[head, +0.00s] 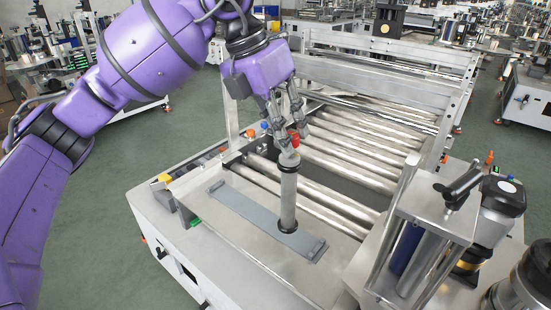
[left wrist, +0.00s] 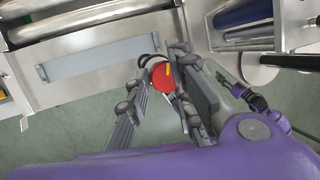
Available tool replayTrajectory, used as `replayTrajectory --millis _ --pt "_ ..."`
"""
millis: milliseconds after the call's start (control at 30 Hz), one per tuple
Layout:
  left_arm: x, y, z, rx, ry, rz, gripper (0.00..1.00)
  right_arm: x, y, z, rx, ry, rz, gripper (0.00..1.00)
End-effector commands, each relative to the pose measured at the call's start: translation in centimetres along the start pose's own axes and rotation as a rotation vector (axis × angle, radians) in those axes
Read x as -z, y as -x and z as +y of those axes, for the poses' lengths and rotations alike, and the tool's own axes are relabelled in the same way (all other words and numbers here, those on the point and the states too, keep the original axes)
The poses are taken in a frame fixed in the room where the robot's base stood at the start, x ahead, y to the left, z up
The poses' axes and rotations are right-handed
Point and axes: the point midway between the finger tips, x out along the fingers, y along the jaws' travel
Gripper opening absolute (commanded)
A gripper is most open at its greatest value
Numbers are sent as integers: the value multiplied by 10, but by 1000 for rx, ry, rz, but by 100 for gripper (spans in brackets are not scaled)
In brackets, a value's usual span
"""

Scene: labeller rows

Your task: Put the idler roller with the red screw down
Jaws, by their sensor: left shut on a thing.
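My left gripper (head: 284,118) is shut on the idler roller (head: 288,198), a grey cylinder with a black ring near each end. The roller hangs upright below the fingers. Its red screw (head: 295,138) is at the top, between the fingers, and faces the camera in the left wrist view (left wrist: 162,78). In the head view the roller's lower end overlaps the grey flat holder (head: 240,206) with raised ends. I cannot tell whether it touches. In the left wrist view the holder (left wrist: 100,58) lies left of the roller. My right gripper is not in view.
The metal machine top (head: 185,190) around the holder is mostly bare. A row of steel conveyor rollers (head: 345,157) lies behind it. A bracket with a blue roller (head: 408,247) and a black lever (head: 462,187) stands at the right. Small orange and blue caps stand near the rear left edge.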

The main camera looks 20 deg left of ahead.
Motion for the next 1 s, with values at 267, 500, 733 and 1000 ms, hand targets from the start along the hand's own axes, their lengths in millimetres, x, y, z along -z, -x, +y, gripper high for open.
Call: replayTrajectory --millis 267,500,733,1000 --pt "-7 -35 37 1 1 1 0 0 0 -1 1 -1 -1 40" --pt "-10 -46 48 2 -1 -1 0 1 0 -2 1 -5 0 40" --pt "-5 -72 60 1 -1 1 0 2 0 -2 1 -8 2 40" --pt "-3 -78 61 0 -3 -2 0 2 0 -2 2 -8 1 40"
